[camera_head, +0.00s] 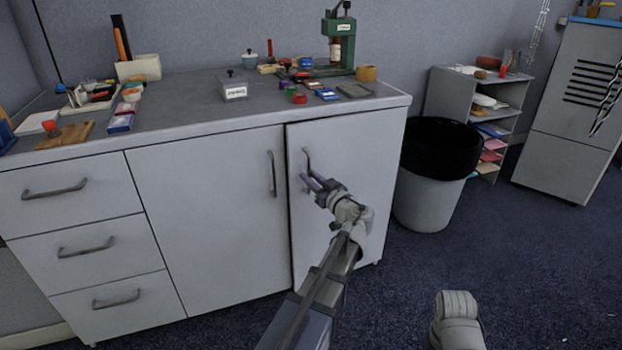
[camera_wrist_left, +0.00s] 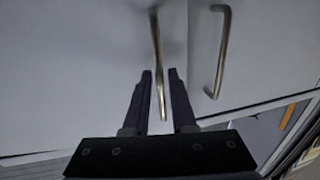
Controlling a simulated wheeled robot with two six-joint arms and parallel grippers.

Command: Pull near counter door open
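The counter's right door (camera_head: 350,150) is a pale panel with a thin dark gap along its left edge. Its curved metal handle (camera_head: 307,162) stands upright near that edge. My left gripper (camera_head: 312,182) is at the lower part of this handle. In the left wrist view, the two dark fingers of my left gripper (camera_wrist_left: 160,75) are apart, with a metal handle (camera_wrist_left: 157,50) between them and small gaps on both sides. The second handle (camera_wrist_left: 222,50) is to the right there. My right gripper is not in view.
The counter's left door (camera_head: 205,210) with its own handle (camera_head: 272,173) and several drawers (camera_head: 70,200) are to the left. A grey bin (camera_head: 430,200) with a black liner stands right of the counter. Blue carpet (camera_head: 540,270) lies open in front.

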